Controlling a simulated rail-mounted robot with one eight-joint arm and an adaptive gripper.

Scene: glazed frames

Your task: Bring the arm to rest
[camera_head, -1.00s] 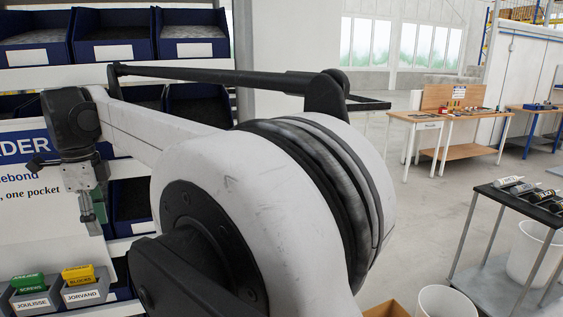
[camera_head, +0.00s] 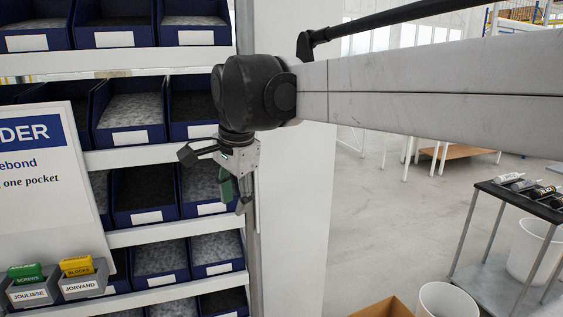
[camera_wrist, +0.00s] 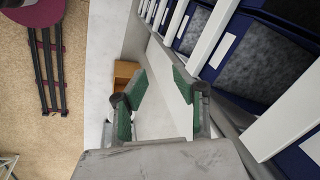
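My gripper (camera_head: 240,190) hangs at the end of my arm, in front of the right edge of the blue-bin shelf in the head view. In the wrist view my gripper (camera_wrist: 160,88) shows two green-padded fingers held apart, with nothing between them. Past the fingertips are a pale panel and, lower down, a brown box (camera_wrist: 126,72). My white arm link crosses the upper right of the head view. Nothing touches the gripper in either view.
A shelf of blue bins (camera_head: 140,196) stands at left and centre. A white sign (camera_head: 50,190) and two grey pockets (camera_head: 84,282) with green and yellow cards are at left. A trolley with tubes (camera_head: 525,195), a white bin (camera_head: 447,300) and a cardboard box (camera_head: 385,308) are at right.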

